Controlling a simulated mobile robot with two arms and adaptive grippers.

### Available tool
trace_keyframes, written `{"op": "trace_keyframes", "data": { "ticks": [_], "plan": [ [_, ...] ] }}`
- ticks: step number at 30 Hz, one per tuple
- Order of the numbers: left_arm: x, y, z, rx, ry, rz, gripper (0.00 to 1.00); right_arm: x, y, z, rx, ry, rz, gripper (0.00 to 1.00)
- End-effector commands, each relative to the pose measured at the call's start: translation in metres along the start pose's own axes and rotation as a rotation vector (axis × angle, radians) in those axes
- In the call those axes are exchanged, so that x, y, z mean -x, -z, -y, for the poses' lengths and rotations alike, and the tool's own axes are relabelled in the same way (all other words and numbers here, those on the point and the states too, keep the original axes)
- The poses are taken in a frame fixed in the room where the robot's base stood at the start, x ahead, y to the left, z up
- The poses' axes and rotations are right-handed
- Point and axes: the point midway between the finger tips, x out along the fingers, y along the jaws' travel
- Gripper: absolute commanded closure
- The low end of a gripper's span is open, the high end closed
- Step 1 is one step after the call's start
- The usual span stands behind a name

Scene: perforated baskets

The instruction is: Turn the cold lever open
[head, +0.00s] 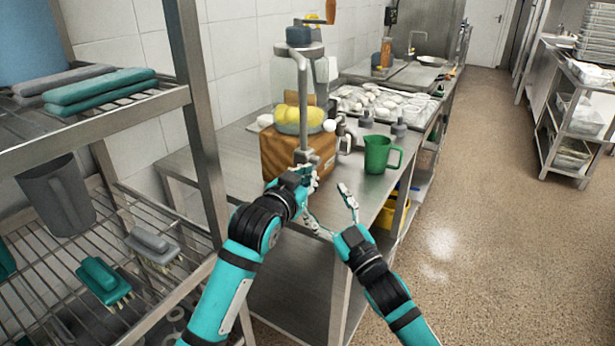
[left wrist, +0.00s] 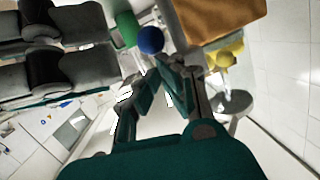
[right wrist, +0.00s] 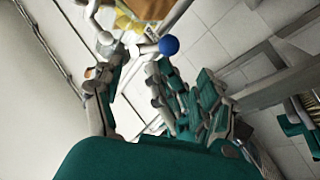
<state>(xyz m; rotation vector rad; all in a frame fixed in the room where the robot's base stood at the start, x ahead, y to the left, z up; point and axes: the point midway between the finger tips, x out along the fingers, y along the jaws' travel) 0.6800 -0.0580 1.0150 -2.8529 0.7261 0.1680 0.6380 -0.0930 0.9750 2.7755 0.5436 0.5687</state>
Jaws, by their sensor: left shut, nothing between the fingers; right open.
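A blue ball knob, which looks like the cold lever's end, shows in the left wrist view (left wrist: 150,39), just past my left fingertips. It also shows in the right wrist view (right wrist: 168,45), on a pale metal arm. In the head view I cannot make it out; my left gripper (head: 306,177) is in front of that area. That gripper is shut and empty, close to the front of the tap; whether it touches the knob I cannot tell. A white ball knob (head: 329,125) sits higher, to the right of the tap column. My right gripper (head: 327,205) is open and empty, lower right of the left one.
A green jug (head: 377,154) stands on the steel counter (head: 350,190) to the right. A wire shelf rack (head: 130,125) is at left.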

Motion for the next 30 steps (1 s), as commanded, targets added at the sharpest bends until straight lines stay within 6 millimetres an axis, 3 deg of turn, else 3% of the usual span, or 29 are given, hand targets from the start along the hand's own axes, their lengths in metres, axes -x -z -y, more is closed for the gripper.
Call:
{"op": "trace_keyframes", "data": {
  "ticks": [3,10,14,17,19,23,27,30],
  "plan": [
    [0.0,0.002,0.0,-0.001,0.0,-0.004,1.0,0.025,-0.002,0.0,0.0,0.0,0.006,0.26],
    [0.001,0.003,-0.001,-0.001,-0.001,-0.007,1.0,0.051,-0.004,-0.001,-0.002,-0.002,0.011,0.26],
    [0.001,0.004,-0.001,-0.001,-0.001,-0.008,1.0,0.06,-0.025,0.013,-0.081,0.01,0.048,0.26],
    [0.001,0.004,-0.001,-0.001,-0.001,-0.009,1.0,0.077,-0.067,0.041,-0.247,0.026,0.127,0.26],
    [0.001,0.004,-0.001,-0.001,-0.001,-0.009,1.0,0.097,-0.11,0.066,-0.379,0.025,0.216,0.26],
    [0.001,0.004,-0.001,-0.001,-0.001,-0.009,1.0,0.154,-0.207,0.086,-0.419,-0.021,0.455,0.26],
    [0.001,0.004,-0.001,-0.001,-0.001,-0.009,1.0,0.24,-0.297,0.107,-0.393,-0.051,0.721,0.26],
    [0.001,0.004,-0.001,-0.001,-0.001,-0.009,1.0,0.312,-0.348,0.126,-0.378,-0.058,0.909,0.26]
  ]
}}
